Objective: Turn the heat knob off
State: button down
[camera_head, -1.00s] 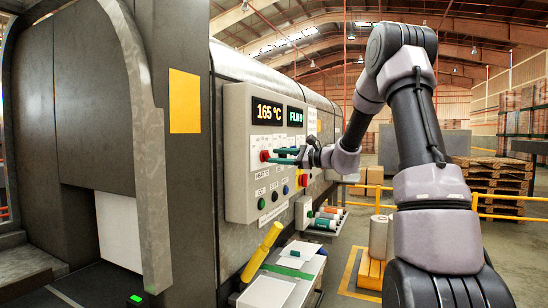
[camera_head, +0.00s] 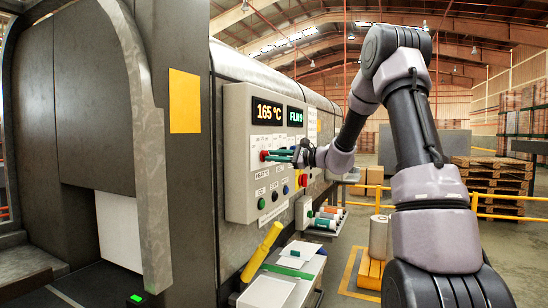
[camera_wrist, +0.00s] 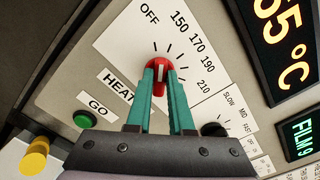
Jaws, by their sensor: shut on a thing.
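The red heat knob (camera_wrist: 160,66) sits on the grey control panel, with OFF at upper left of its dial and 150, 170, 190 and 210 running to the right. A white line marks the knob, but its exact setting is hard to read. My gripper (camera_wrist: 160,72) has its teal fingers shut on the knob, one on each side. In the head view my gripper (camera_head: 268,156) reaches the panel (camera_head: 238,195) from the right. The fingers partly hide the knob there. The display (camera_head: 268,112) reads 165 °C.

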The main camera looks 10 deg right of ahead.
jog(key=n, duration=0.3)
jog(key=shift+f, duration=0.1)
jog(key=c, duration=0.8)
grip_release()
jog(key=shift+s, duration=0.1)
jog(key=v, duration=1)
jog(key=shift+s+d, duration=0.2)
jog(key=shift+d, duration=0.1)
